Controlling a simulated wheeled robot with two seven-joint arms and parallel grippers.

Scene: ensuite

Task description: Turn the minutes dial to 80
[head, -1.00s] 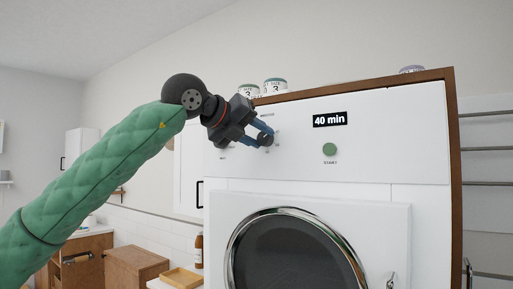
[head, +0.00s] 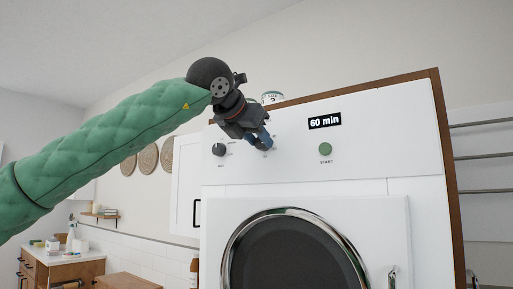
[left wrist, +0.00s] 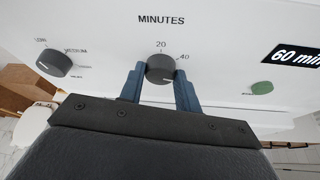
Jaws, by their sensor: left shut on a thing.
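The minutes dial (left wrist: 160,70) is a dark round knob under the label MINUTES, with 20 and 40 printed around its upper side in the left wrist view. My left gripper (left wrist: 161,75) is shut on it, one blue finger on each side. In the head view my left gripper (head: 262,143) largely hides the dial. The display (head: 324,121) on the white machine's panel reads 60 min. The rest of the dial's scale is hidden by the gripper. My right gripper is not in view.
A second dark dial (head: 219,149) is left of the minutes dial, and a green START button (head: 325,149) is to the right. Below is a round door (head: 290,255) with a chrome rim. A jar (head: 272,97) stands on top of the machine.

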